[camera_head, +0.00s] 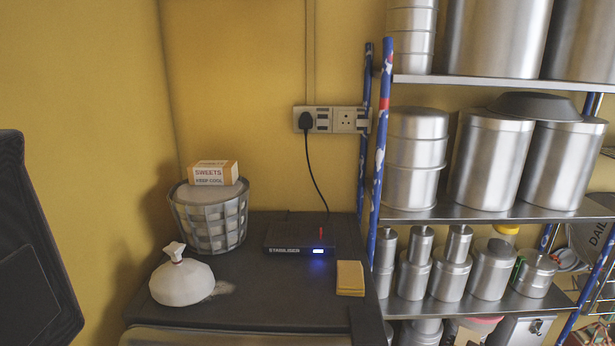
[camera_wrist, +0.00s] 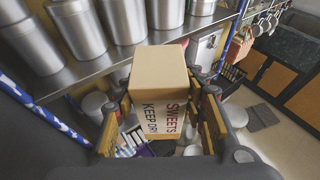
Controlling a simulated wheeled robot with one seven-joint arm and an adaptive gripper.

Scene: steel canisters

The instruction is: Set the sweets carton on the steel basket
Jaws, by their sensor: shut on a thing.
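A sweets carton (camera_wrist: 158,70), tan with a white label reading "SWEETS" and "KEEP DRY", is between the fingers of my gripper (camera_wrist: 158,118) in the wrist view. The gripper is shut on it. The steel basket (camera_head: 210,222) stands on the dark cabinet top in the head view, with a grey flat top. Another small carton (camera_head: 212,173), orange and white and marked "SWEETS" and "KEEP COOL", rests on top of the basket. My gripper does not show in the head view.
A white tied bag (camera_head: 181,280) sits in front of the basket. A black stabiliser box (camera_head: 300,240) with a blue light and a yellow pad (camera_head: 350,278) are to the right. Steel shelves (camera_head: 480,212) with canisters fill the right side. The cabinet top (camera_head: 265,290) is bare between bag and pad.

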